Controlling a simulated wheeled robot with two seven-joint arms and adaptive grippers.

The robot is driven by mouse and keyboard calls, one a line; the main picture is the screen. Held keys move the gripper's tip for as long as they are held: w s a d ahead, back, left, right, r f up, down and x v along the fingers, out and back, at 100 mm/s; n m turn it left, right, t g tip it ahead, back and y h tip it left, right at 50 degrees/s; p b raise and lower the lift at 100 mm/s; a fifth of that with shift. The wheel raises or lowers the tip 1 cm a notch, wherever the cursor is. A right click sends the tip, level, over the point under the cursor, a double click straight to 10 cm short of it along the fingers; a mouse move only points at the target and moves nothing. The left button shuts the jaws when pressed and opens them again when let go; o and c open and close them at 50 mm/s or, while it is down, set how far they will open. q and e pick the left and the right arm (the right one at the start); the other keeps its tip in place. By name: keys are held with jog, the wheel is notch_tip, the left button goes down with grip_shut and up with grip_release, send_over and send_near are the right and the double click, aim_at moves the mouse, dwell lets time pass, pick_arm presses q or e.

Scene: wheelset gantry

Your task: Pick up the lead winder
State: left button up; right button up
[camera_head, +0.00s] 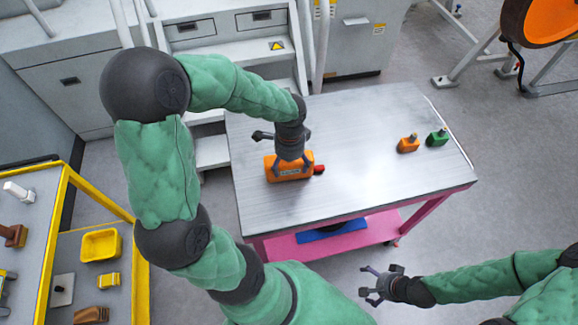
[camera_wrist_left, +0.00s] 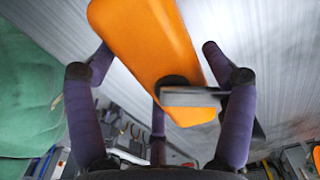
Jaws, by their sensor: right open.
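The lead winder, taken to be the orange block-shaped body with a dark label (camera_head: 290,172), sits on the metal-topped table (camera_head: 350,130). A red knob (camera_head: 319,169) sticks out at its right end. My left gripper (camera_head: 291,166) is right above it, fingers pointing down at it. In the left wrist view the orange body (camera_wrist_left: 150,50) lies between the spread fingertips, with a dark part and a grey bar near its lower end. Whether the fingers press on it cannot be made out. My right gripper (camera_head: 378,284) is open and empty, beyond the table's front edge.
A small orange bottle-like item (camera_head: 408,144) and a green one (camera_head: 437,138) stand at the table's right side. A pink lower shelf (camera_head: 285,246) holds a blue item. A yellow-framed cart (camera_head: 100,190) is at left. Steps and cabinets stand behind. The tabletop's middle is clear.

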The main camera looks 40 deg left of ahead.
pick_arm(q)
jog(key=c, duration=0.9)
jog(key=shift+r, duration=0.1)
